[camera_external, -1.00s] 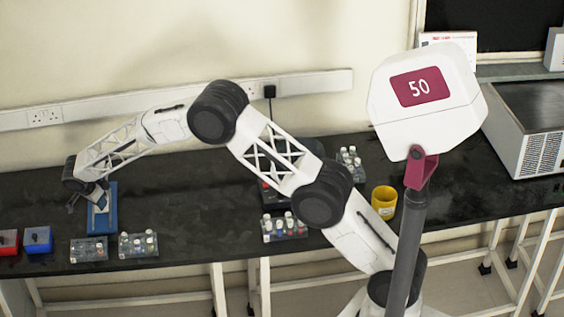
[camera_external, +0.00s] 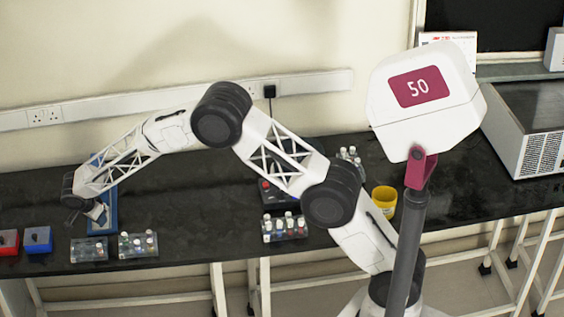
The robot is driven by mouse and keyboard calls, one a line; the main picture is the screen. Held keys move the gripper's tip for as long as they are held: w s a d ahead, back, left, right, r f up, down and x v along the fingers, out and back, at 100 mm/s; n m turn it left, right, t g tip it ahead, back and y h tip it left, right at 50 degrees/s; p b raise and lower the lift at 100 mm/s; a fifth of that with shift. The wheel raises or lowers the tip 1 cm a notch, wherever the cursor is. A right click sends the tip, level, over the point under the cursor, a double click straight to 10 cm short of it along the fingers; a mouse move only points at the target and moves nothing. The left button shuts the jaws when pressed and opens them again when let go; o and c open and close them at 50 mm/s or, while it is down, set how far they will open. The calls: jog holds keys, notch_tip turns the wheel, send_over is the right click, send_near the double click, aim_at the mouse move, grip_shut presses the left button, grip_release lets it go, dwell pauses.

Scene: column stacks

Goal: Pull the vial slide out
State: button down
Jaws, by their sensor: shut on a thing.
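The vial slide unit (camera_external: 111,206) is a long, narrow blue piece lying on the black bench at the left. Its far end shows above my forearm and its near end just below my gripper; the middle is hidden behind the arm. My gripper (camera_external: 88,216) is low over the near part of the blue unit, at its left side. It is shut on the vial slide, but the small fingers and dark wrist hide the exact contact. No vial can be made out in the slide.
Two clear racks with vials (camera_external: 138,245) (camera_external: 89,249) stand in front of the slide unit. Red (camera_external: 8,241) and blue (camera_external: 37,240) boxes are to the left. Another vial rack (camera_external: 285,228) and a yellow cup (camera_external: 384,199) are to the right.

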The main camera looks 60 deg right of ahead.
jog(key=shift+s+a, duration=0.2)
jog(key=shift+a, duration=0.05)
jog(key=c, duration=1.2)
grip_release()
jog(key=shift+o, duration=1.3)
jog(key=v, duration=0.8)
